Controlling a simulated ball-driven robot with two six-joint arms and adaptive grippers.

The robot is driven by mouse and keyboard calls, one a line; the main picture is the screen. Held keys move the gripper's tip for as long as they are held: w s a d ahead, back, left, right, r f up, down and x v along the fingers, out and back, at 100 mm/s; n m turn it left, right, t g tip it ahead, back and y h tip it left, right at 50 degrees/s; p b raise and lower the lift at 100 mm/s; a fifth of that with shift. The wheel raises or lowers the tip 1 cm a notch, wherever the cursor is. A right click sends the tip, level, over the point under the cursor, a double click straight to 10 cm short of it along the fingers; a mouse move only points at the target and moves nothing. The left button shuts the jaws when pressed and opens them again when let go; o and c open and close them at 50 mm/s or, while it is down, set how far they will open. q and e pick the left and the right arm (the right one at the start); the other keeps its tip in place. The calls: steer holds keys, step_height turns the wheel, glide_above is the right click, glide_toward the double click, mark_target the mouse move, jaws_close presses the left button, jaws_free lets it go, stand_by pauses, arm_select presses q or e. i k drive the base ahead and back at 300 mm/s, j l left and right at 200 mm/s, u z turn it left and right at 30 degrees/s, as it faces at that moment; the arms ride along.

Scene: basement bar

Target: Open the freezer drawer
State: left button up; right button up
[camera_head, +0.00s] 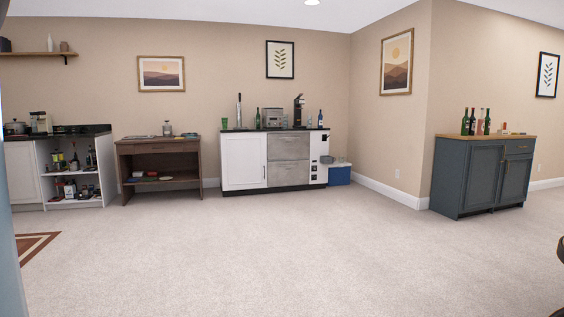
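Two stainless steel drawer fronts, an upper one (288,147) and a lower one (288,174), are set in a white bar cabinet (243,162) against the far wall. Both look shut. I cannot tell from here which one is the freezer drawer. They are well across the room from me. Neither of my grippers can be made out in this view.
Wide, clear carpet (270,250) lies in front of the cabinet. A blue cooler (340,176) stands to its right, a brown wooden table (160,146) to its left. A dark blue cabinet (468,178) stands at right. An unidentified dark shape cuts the right edge.

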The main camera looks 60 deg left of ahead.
mark_target(291, 172)
steer(key=u, duration=1.4)
steer(key=i+u, duration=0.1)
steer(key=i, duration=4.25)
steer(key=i+z, duration=0.1)
steer(key=i, duration=1.35)
steer(key=i+j, duration=0.15)
steer(key=i, duration=1.25)
steer(key=i+j, duration=0.1)
steer(key=i, duration=1.3)
steer(key=i+j, duration=0.15)
steer(key=i, duration=1.3)
steer(key=u, duration=1.25)
